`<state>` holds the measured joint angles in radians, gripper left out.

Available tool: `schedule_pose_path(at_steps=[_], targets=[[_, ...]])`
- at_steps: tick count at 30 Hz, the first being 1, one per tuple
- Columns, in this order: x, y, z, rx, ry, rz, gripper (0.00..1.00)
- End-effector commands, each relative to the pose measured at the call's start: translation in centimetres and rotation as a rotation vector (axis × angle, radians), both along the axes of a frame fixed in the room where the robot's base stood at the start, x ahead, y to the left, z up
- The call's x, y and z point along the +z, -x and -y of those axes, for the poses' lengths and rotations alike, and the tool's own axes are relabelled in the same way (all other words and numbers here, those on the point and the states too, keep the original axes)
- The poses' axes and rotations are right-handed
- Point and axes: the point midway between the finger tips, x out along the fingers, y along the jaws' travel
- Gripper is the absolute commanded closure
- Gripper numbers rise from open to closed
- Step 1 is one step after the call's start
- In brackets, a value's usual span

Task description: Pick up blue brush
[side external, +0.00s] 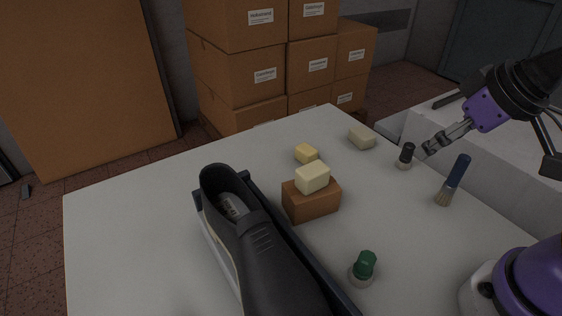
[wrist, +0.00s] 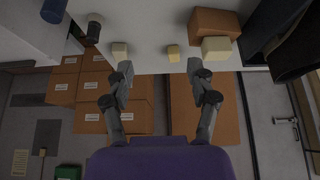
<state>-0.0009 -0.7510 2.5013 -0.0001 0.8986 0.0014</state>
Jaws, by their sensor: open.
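The blue brush (side external: 455,178) has a dark blue handle and pale bristles. It stands tilted at the right side of the white table, bristles down, in the side view. Its blue handle end also shows at the top left edge of the wrist view (wrist: 54,10); the bristles are out of that frame. My gripper (side external: 430,148) is open and empty above the table's right edge, to the upper left of the brush in the side view. In the wrist view its two fingers (wrist: 160,70) are wide apart with nothing between them.
A black-capped bottle (side external: 405,156) stands close to the brush and my fingers. Cream blocks (side external: 362,138), a brown block (side external: 311,199), a green-capped bottle (side external: 364,267) and a black shoe (side external: 250,235) occupy the table (side external: 130,215). Cardboard boxes (side external: 240,65) are stacked behind.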

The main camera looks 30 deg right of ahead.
Motion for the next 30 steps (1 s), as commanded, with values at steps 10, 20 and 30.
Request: schedule_pose_path(at_steps=[10,20,30], targets=[[-0.5,-0.8,3.7,-0.059,0.039,-0.154,0.35],[-2.8,-0.4,12.3,-0.118,-0.018,-0.472,0.35],[-7.6,-0.1,12.8,-0.115,-0.032,-0.497,0.35]])
